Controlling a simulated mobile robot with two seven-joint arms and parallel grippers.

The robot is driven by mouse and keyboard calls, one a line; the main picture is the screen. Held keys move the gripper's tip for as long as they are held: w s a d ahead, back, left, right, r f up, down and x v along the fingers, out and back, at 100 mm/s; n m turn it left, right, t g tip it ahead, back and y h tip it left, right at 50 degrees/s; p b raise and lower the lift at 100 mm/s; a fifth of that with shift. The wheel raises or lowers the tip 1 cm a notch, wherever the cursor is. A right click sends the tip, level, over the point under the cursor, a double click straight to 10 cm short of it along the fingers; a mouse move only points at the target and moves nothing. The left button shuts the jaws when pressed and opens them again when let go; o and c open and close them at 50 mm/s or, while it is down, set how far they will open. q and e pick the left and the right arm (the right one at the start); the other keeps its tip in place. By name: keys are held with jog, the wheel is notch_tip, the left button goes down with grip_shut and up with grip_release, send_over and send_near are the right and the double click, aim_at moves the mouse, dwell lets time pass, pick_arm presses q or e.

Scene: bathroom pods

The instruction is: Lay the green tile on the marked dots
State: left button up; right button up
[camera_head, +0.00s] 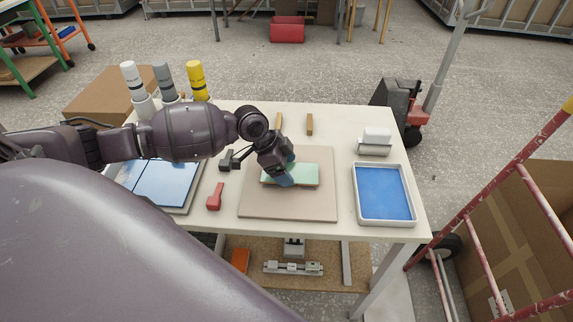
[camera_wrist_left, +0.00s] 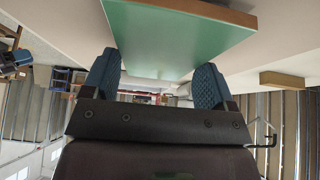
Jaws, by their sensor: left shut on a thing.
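The green tile (camera_head: 305,174) is pale green on its face with a tan edge. It is at the upper middle of the beige board (camera_head: 290,208) on the table; I cannot tell whether it touches the board. My left gripper (camera_head: 284,178) is shut on the tile, reaching in from above left and covering part of it. In the left wrist view, the tile (camera_wrist_left: 175,38) spans between the two blue fingers of the gripper (camera_wrist_left: 157,76). I cannot make out the marked dots on the board. My right gripper is out of view.
Blue tiles (camera_head: 165,182) lie left of the board, with a red tool (camera_head: 215,196) between. A blue-bottomed tray (camera_head: 383,194) and a white sponge-like block (camera_head: 376,136) are at right. Small wooden blocks (camera_head: 310,124) stand behind. Bottles (camera_head: 198,80) stand at the back left.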

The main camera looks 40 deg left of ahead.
pick_arm(q)
jog(key=shift+p, duration=0.4)
dwell(1.3)
jog(key=shift+f, duration=0.3)
dwell(1.0)
dwell(1.4)
jog(key=o, duration=0.9)
jog(key=shift+o, duration=0.2)
jog(key=shift+f, duration=0.1)
jog(key=shift+r+p, duration=2.7)
jog(key=shift+r, duration=0.35)
